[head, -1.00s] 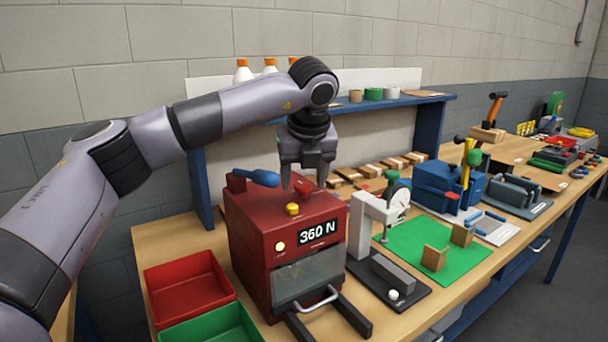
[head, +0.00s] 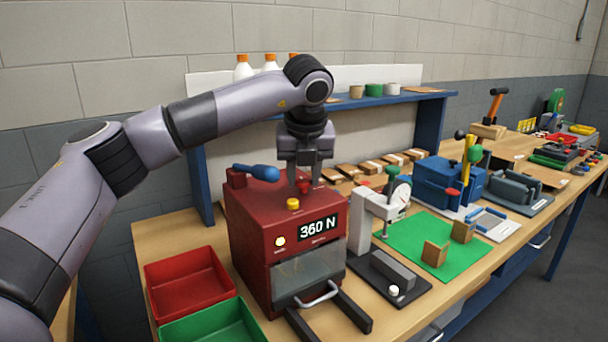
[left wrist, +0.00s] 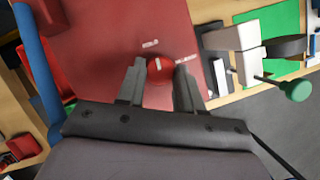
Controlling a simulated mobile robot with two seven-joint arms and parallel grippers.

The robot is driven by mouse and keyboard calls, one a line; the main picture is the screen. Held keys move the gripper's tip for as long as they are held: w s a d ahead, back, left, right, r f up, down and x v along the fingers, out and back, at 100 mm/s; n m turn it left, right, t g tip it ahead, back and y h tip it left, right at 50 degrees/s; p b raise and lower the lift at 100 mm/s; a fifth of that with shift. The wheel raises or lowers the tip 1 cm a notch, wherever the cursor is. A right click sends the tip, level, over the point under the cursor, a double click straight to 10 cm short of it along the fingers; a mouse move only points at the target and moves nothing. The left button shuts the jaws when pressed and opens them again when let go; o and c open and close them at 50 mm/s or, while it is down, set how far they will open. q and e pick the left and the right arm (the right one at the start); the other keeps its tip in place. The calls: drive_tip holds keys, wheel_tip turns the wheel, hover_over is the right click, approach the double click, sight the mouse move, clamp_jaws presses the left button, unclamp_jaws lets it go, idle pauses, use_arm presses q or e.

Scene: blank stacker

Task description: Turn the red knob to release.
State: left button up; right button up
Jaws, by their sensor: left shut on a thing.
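The red knob (left wrist: 159,68) is on the top face of the red machine (head: 262,235), with small white lettering beside it in the left wrist view. My left gripper (head: 304,180) points down over the machine's top. It is shut on the red knob (head: 304,187), with one finger on each side; in the left wrist view the gripper (left wrist: 161,78) shows its fingers astride the knob. The machine's display (head: 318,229) reads 360 N, and a yellow button (head: 293,204) sits on top near the front. My right gripper is not in view.
A blue-handled lever (head: 257,172) lies across the machine's top, left of my gripper. Red (head: 190,303) and green (head: 168,332) bins stand left of the machine. A white press stand (head: 361,222) stands close on its right, and a blue shelf (head: 375,101) runs behind.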

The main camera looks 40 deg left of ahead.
use_arm(q)
drive_tip(key=m+h, duration=0.1)
drive_tip(key=m, duration=0.2)
drive_tip(key=shift+a+t+b, duration=0.15)
drive_tip(key=shift+t+b, duration=0.2)
drive_tip(key=shift+t, duration=0.05)
drive_tip(key=m+h, duration=0.1)
drive_tip(key=m, duration=0.2)
drive_tip(key=shift+a+r, duration=0.1)
drive_tip(key=shift+a, duration=0.05)
drive_tip(key=m+h+p, duration=0.1)
drive_tip(key=m, duration=0.1)
drive_tip(key=shift+r+m, duration=0.1)
drive_tip(key=shift+m, duration=0.3)
drive_tip(key=m+p, duration=0.1)
drive_tip(key=m+h+p, duration=0.1)
drive_tip(key=m, duration=0.1)
drive_tip(key=shift+a+h, duration=0.2)
drive_tip(key=shift+h, duration=0.1)
drive_tip(key=m, duration=0.2)
drive_tip(key=shift+m+h+p, duration=0.35)
drive_tip(key=shift+m+h, duration=0.05)
drive_tip(key=shift+w+a+m+g+h, duration=0.1)
drive_tip(key=shift+m+g+h, duration=0.25)
drive_tip(key=shift+m, duration=0.75)
drive_tip(key=o, duration=1)
